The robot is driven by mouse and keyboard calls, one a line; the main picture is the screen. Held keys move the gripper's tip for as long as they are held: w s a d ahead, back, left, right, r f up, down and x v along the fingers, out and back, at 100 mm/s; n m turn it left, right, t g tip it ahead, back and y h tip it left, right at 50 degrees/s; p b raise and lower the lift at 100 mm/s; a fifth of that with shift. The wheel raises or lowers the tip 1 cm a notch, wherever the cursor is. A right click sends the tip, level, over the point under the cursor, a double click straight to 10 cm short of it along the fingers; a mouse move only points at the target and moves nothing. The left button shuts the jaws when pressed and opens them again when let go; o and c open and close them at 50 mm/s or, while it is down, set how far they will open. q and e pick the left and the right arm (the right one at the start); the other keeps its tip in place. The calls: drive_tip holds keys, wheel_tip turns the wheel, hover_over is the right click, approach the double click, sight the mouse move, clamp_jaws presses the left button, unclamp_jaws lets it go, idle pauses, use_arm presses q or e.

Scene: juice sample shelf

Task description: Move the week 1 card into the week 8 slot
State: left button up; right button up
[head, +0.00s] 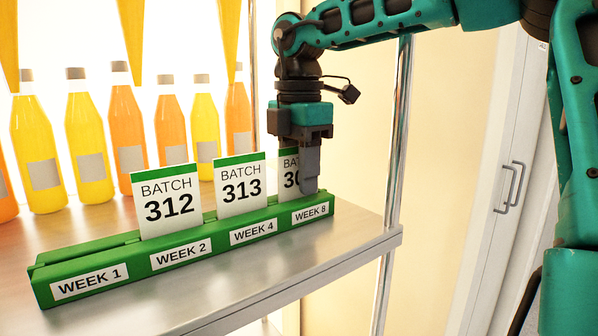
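The green card holder (142,262) lies along the shelf, labelled WEEK 1, WEEK 2, WEEK 4 and WEEK 8 from left to right. No card stands at WEEK 1. The card BATCH 312 (165,202) stands at WEEK 2 and the card BATCH 313 (240,185) at WEEK 4. A third card (288,172), its number starting with 30, stands upright at WEEK 8, its top in line with the others. My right gripper (309,186) points down over its right part, one grey finger in front. The other finger and its grip are hidden. My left gripper is out of view.
Several juice bottles (90,150) in orange and yellow stand behind the holder on the shelf (190,303). A metal post (398,130) rises at the shelf's right corner. The shelf surface in front of the holder is clear.

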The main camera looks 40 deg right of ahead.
wheel_tip(320, 180, up, 13)
drive_tip(key=p, duration=0.2)
drive_tip(key=shift+f+p, duration=0.1)
drive_tip(key=shift+p, duration=0.25)
